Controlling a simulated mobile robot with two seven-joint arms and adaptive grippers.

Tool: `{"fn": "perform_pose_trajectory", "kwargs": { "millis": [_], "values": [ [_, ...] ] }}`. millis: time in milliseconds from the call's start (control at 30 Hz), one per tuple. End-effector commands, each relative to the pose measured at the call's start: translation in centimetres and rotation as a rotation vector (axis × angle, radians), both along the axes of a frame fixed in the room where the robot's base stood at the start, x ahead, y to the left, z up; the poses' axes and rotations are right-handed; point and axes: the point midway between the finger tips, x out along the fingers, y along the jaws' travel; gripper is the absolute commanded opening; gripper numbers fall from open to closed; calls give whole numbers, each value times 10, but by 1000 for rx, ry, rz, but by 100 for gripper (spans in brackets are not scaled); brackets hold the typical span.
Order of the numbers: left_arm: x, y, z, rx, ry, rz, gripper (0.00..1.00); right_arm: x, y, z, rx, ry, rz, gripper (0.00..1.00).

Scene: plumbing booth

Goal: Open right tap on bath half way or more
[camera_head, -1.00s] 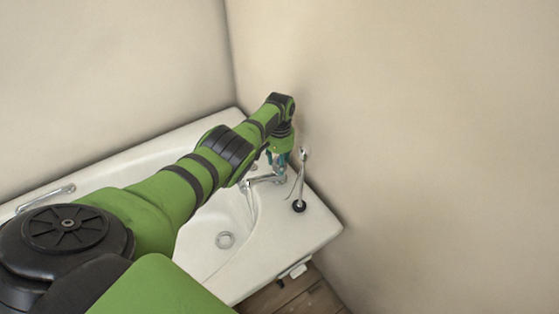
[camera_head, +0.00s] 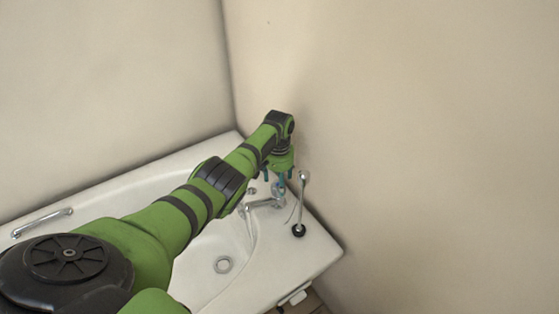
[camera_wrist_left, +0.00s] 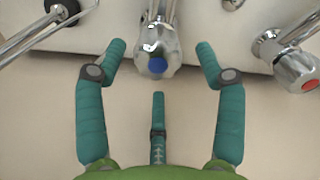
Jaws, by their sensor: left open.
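The right tap (camera_wrist_left: 157,48) is chrome with a blue cap and shows at the top middle of the left wrist view. In the head view it stands by the wall, partly hidden by my gripper. My left gripper (camera_head: 277,181) is open, its teal fingers pointing down over the tap area. In the wrist view, two fingers of the gripper (camera_wrist_left: 160,64) spread on either side of the blue cap and a third lies below it. No finger visibly grips the tap. My right gripper is not in view.
The red-capped tap (camera_wrist_left: 297,68) is at the right of the wrist view. A chrome spout (camera_head: 262,204) reaches over the white bath (camera_head: 312,252). A shower handset (camera_head: 303,190) stands just right of my gripper. Beige walls (camera_head: 420,130) close off the corner.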

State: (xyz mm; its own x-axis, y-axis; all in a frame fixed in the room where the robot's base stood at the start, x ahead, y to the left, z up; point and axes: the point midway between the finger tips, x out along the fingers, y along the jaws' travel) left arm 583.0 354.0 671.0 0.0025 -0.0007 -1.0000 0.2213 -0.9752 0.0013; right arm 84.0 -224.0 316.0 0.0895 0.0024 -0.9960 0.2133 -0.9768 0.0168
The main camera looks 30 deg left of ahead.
Motion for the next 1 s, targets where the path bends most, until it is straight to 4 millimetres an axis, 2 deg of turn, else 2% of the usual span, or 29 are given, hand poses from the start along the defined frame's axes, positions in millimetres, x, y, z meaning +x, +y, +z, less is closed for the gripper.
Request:
{"fn": "perform_pose_trajectory", "kwargs": {
  "millis": [167,300,500,700,1000],
  "values": [
    [0,1,31,3,-4,-1,70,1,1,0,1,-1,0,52],
    [2,0,64,2,-8,-1,70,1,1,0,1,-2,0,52],
    [2,0,92,1,-6,-1,70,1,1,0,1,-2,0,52],
    [1,0,101,1,-5,-1,70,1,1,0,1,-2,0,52],
    [1,0,101,1,-5,-1,70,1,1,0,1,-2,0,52]
  ]
}}
